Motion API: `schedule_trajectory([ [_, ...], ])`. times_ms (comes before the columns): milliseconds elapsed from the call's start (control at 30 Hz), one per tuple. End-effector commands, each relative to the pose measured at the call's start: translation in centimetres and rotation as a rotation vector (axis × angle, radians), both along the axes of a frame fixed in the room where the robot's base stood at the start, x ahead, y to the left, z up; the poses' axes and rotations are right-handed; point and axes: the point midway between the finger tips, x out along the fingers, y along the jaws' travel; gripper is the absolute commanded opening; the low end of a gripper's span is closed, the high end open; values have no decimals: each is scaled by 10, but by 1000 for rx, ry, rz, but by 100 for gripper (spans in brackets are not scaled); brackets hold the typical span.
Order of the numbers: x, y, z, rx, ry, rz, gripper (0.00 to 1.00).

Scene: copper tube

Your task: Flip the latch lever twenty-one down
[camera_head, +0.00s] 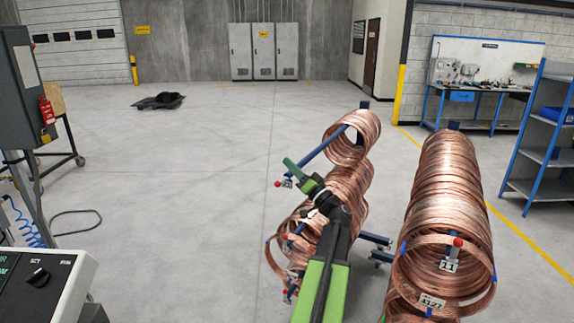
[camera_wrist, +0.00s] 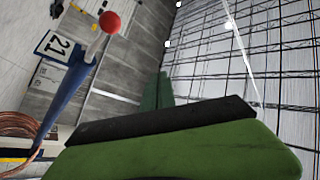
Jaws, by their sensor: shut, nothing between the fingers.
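Latch lever twenty-one has a red ball knob (camera_head: 278,184) and sits beside a small white tag at the free end of a blue bar (camera_head: 322,150). In the wrist view the red knob (camera_wrist: 110,22) is at upper left on a short pale stem, next to the tag (camera_wrist: 54,46) reading 21. My gripper (camera_head: 291,163) is shut and empty, just above the knob in the head view and apart from it. In the wrist view its green fingers (camera_wrist: 157,90) point to the right of the knob. I cannot tell the lever's exact tilt.
Copper coils (camera_head: 352,136) hang on the blue bar behind my gripper. A control cabinet (camera_head: 27,85) stands at left. The floor (camera_head: 200,190) between is clear.

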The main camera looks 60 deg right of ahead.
Motion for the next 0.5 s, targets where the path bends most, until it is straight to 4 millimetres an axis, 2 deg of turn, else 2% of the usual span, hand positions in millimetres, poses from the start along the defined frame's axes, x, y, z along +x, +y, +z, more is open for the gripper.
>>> schedule_trajectory([
  [33, -10, 0, -14, 0, 0, -2, 0],
  [200, -37, 0, -31, 0, 0, 2, 0],
  [300, -51, -1, -39, 0, 1, 3, 0],
  [500, -64, -1, -44, 1, 0, 5, 0],
])
